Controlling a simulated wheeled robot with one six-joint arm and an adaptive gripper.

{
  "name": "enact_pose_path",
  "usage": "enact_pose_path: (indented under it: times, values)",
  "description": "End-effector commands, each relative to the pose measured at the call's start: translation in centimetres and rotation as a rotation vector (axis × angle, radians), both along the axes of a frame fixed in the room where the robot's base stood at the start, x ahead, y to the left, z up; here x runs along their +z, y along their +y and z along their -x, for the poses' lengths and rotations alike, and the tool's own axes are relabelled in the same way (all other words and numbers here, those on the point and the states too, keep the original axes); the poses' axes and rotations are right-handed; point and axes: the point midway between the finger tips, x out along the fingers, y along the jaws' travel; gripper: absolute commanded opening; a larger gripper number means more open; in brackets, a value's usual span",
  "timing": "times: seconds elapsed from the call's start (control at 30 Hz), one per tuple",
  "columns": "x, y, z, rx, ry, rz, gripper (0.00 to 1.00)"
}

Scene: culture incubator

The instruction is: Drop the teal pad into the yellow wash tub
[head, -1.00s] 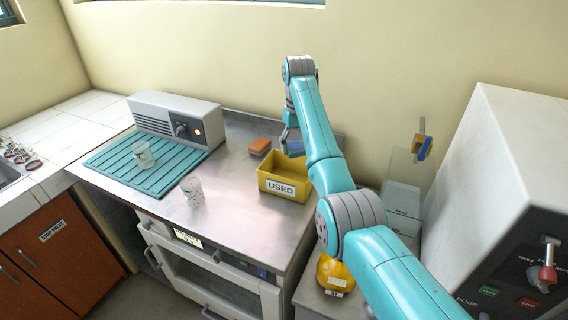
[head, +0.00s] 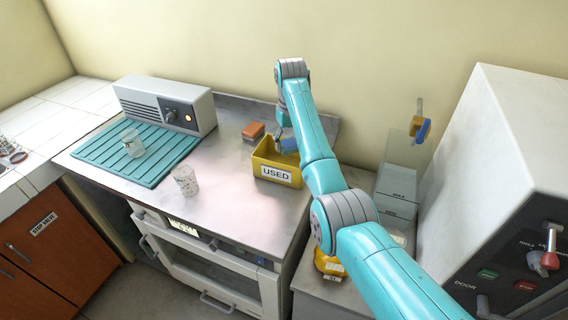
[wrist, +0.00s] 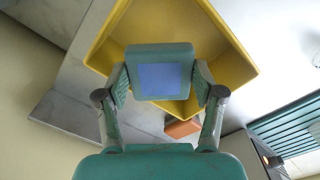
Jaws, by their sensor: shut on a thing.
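The yellow tub (head: 264,171), labelled USED, stands on the steel bench top. In the wrist view its yellow wall (wrist: 237,62) surrounds much of the view beyond my gripper. My gripper (wrist: 160,82) is shut on the teal pad (wrist: 160,51), a rounded square with a violet-blue patch. The pad sits between both fingers and overlaps the tub's opening in the wrist view. In the head view my gripper (head: 285,144) is at the tub's far side, close to the rim. The tub's floor is mostly hidden there.
An orange block (head: 253,131) lies behind the tub. A speckled cup (head: 185,180) stands left of it. A second cup (head: 133,143) is on the teal ribbed mat (head: 160,166), before a grey device (head: 165,105). A large white cabinet (head: 500,160) stands at right.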

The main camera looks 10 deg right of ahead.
Motion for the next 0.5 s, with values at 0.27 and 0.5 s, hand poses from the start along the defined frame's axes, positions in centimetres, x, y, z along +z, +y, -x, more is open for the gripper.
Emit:
enact_pose_path:
  times: [0.27,0.5]
  values:
    - [0.02,0.00,-0.01,0.000,0.000,0.000,0.90]
    - [0.03,0.01,-0.01,0.000,0.000,0.000,0.97]
